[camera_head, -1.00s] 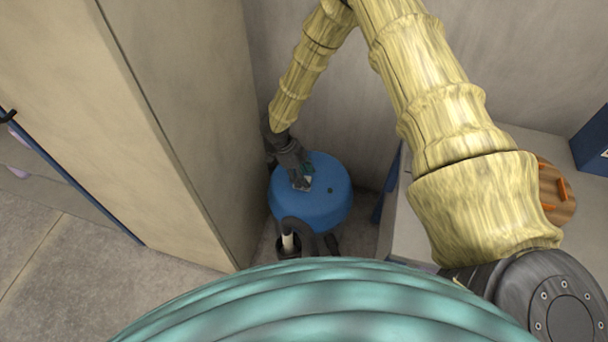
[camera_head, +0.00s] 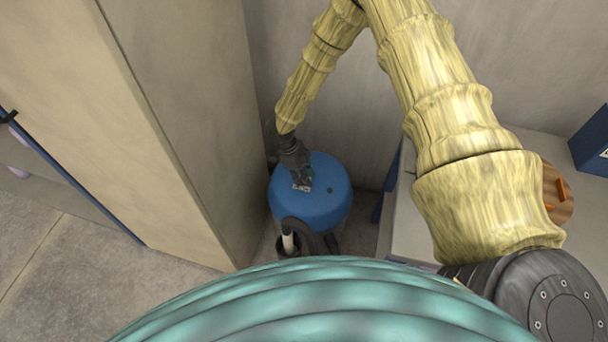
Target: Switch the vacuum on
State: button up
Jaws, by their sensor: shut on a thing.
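The vacuum (camera_head: 320,205) is a round blue canister on the floor in the corner between the tall cabinet and the table. My gripper (camera_head: 302,184) is at the top of the vacuum, left of its middle. It is shut on a small pale part on the lid, which looks like the switch (camera_head: 299,188). The fingers partly hide this part, and its on or off position cannot be told. A small dark green spot (camera_head: 330,190) shows on the lid, right of the gripper.
A dark hose (camera_head: 318,235) and a pale tube (camera_head: 288,241) stand in front of the vacuum. A tall beige cabinet (camera_head: 180,120) is close on the left. A light table (camera_head: 400,215) is on the right, with a round wooden thing (camera_head: 557,190) and a blue box (camera_head: 592,145).

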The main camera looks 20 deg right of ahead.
jog(key=shift+s+d+t+y, duration=0.2)
jog(key=shift+d+t+y, duration=0.1)
jog(key=shift+t+y, duration=0.6)
jog(key=o, duration=1)
jog(key=shift+a, duration=0.1)
jog(key=r, duration=1.1)
jog(key=shift+w+a+r, duration=0.4)
jog(key=shift+s, duration=0.1)
